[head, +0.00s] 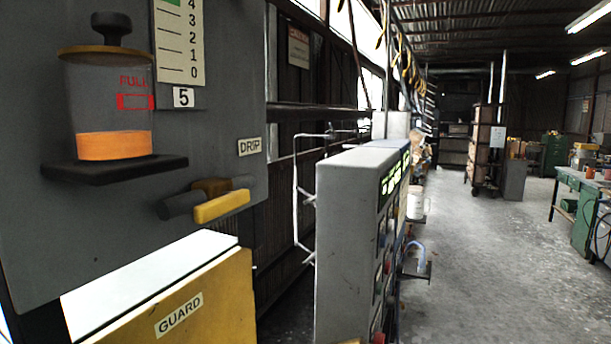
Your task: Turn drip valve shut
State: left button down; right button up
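The drip valve (221,206) is on the grey panel at the left of the head view. It has a yellow lever handle on a dark grey body with a brown fitting. The lever lies nearly along the body, rising slightly to the right. A DRIP label (250,147) is above and to the right of it. An oil reservoir (108,105) with a dark knob, a red mark and orange liquid at the bottom sits on a dark shelf left of the valve. Neither of my grippers is in view.
A yellow box marked GUARD (180,305) with a white top stands below the valve. A grey control cabinet (345,235) with a green display stands to the right. A bent white rod frame (297,190) is between them. Open concrete floor (490,270) lies at the right.

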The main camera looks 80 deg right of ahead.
aim_at(204, 213)
jog(key=z, duration=0.65)
jog(key=k+l+z, duration=0.15)
jog(key=l+z, duration=0.15)
jog(key=z, duration=0.15)
jog(key=l+z, duration=0.3)
jog(key=z, duration=0.15)
jog(key=l+z, duration=0.6)
jog(key=l, duration=1.1)
